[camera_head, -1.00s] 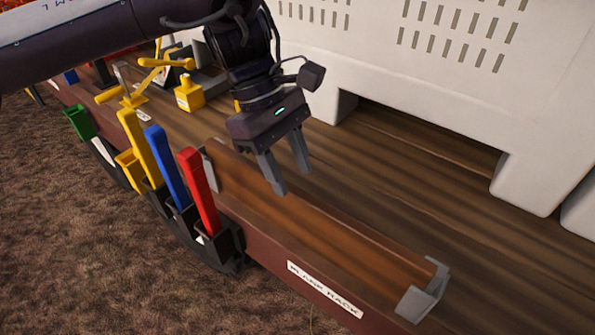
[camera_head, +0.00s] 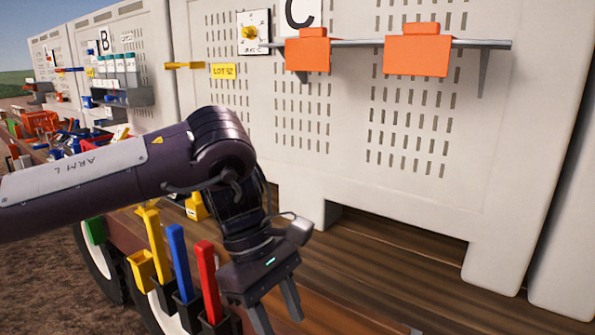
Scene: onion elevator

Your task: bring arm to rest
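My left arm comes in from the left, and its gripper (camera_head: 277,316) hangs downward over the wooden bed of the wagon, near its front edge. Its two grey fingers are apart with nothing visible between them; their tips reach near the bottom edge of the picture. The red handle (camera_head: 208,278) stands just left of the gripper in a black holder on the wagon's side. My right arm and gripper are not in view.
A blue handle (camera_head: 179,262) and a yellow handle (camera_head: 155,244) stand upright left of the red one. A white slotted bin (camera_head: 400,210) stands behind, with a shelf (camera_head: 365,43) carrying two orange blocks (camera_head: 418,55). Bare planks (camera_head: 400,270) lie right of the gripper.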

